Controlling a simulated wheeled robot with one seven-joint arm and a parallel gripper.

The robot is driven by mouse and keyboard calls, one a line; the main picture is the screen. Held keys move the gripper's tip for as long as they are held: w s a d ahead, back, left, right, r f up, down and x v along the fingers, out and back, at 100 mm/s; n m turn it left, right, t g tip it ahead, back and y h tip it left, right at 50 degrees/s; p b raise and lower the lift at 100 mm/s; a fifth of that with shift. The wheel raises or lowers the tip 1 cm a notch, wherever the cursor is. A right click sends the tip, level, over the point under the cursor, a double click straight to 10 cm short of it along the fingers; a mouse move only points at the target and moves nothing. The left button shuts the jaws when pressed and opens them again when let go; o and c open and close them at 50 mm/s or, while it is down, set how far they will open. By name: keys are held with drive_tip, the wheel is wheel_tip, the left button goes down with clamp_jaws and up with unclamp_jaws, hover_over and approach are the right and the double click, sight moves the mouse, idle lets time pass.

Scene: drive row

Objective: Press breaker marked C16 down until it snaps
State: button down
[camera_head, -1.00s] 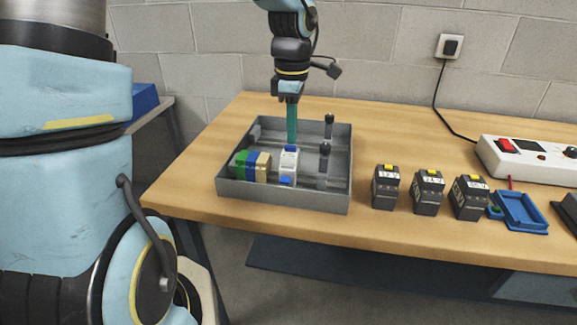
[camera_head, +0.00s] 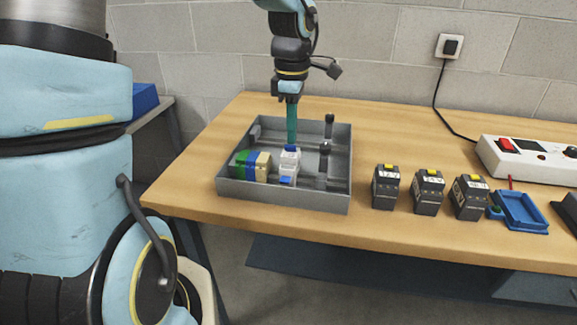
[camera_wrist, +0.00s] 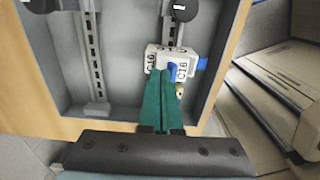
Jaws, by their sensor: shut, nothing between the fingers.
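The breaker marked C16 (camera_head: 289,164) is a white block with blue parts at its top and front, inside the grey tray (camera_head: 283,202). In the wrist view the breaker (camera_wrist: 152,58) shows two C16 labels and a blue part on its right side. My gripper (camera_head: 291,143) has long green fingers, shut and empty, pointing straight down with their tips at the breaker's blue top. In the wrist view the fingertips (camera_wrist: 170,70) overlap the breaker and hide part of it, so exact contact is hard to tell. A slotted metal rail (camera_wrist: 96,60) runs along the tray floor.
Green, blue and beige blocks (camera_head: 254,165) sit left of the breaker. Several black modules (camera_head: 428,192) with yellow tops, a blue holder (camera_head: 522,212) and a white switch box (camera_head: 530,160) are farther right. Wood is clear behind the modules.

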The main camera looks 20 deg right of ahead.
drive_tip(key=shift+f, duration=0.2)
drive_tip(key=shift+f, duration=0.1)
drive_tip(key=shift+f+b, duration=0.45)
drive_tip(key=shift+b, duration=0.2)
idle(2.0)
drive_tip(key=shift+r, duration=0.1)
wheel_tip(320, 180, up, 8)
drive_tip(key=p, duration=0.6)
idle(0.5)
idle(0.3)
drive_tip(key=s+a+f+m, duration=0.1)
drive_tip(key=a+m, duration=0.5)
drive_tip(key=a, duration=0.6)
drive_tip(key=s+a+f+m+t, duration=0.1)
drive_tip(key=s+a+f+m, duration=0.1)
drive_tip(key=a+m, duration=0.5)
drive_tip(key=a+f, duration=0.1)
drive_tip(key=a, duration=0.5)
drive_tip(key=shift+f+t, duration=0.15)
drive_tip(key=shift+t, duration=0.15)
